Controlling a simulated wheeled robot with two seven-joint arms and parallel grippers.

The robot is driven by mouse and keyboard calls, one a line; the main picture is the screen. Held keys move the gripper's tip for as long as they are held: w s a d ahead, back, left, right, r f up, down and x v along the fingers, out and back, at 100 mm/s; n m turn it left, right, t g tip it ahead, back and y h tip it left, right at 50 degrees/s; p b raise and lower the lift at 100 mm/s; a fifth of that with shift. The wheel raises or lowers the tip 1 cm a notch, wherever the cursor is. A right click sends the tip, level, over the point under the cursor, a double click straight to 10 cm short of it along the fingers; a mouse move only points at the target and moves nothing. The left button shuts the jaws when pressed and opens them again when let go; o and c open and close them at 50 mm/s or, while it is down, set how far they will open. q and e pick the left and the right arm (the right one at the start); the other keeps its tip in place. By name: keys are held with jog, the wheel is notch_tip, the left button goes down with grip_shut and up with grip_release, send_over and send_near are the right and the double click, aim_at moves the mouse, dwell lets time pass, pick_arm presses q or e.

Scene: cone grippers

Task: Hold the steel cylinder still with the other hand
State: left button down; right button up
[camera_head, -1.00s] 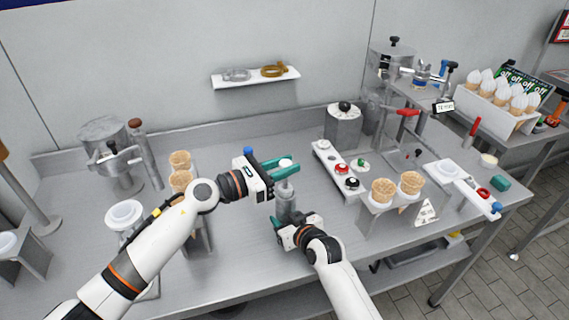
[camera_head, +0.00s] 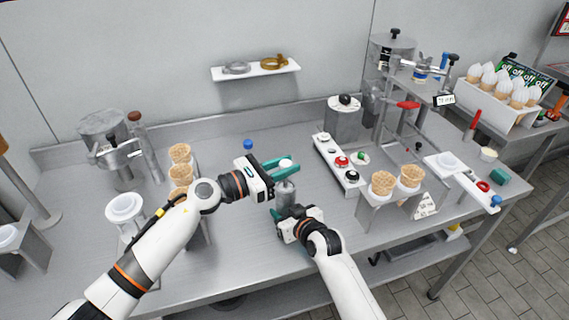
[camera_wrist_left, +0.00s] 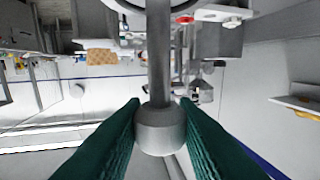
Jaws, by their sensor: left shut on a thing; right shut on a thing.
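The steel cylinder (camera_head: 287,193) stands upright near the front middle of the steel table in the head view. A pale knob (camera_head: 286,163) sits above it. My left gripper (camera_head: 284,168) has its teal fingers shut on this knob. In the left wrist view the grey knob (camera_wrist_left: 160,130) sits between both fingers, with a thin rod running from it. My right gripper (camera_head: 280,213) is low at the cylinder, shut on its lower part. Its fingers are mostly hidden by its own wrist and the cylinder.
Cones in a metal stand (camera_head: 180,172) are close to my left forearm. A white panel with buttons (camera_head: 338,160) lies to the right of the cylinder. Another cone holder (camera_head: 378,207) stands further right. A wall shelf (camera_head: 255,72) is behind. Table between the cylinder and wall is mostly clear.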

pick_arm(q)
jog(key=shift+f, duration=1.45)
jog(key=c, duration=1.1)
grip_release()
jog(key=shift+o, duration=0.2)
notch_tip(320, 180, up, 10)
jog(key=shift+f, duration=0.1)
pick_arm(e)
jog(key=o, duration=1.8)
jog(key=shift+o, duration=0.2)
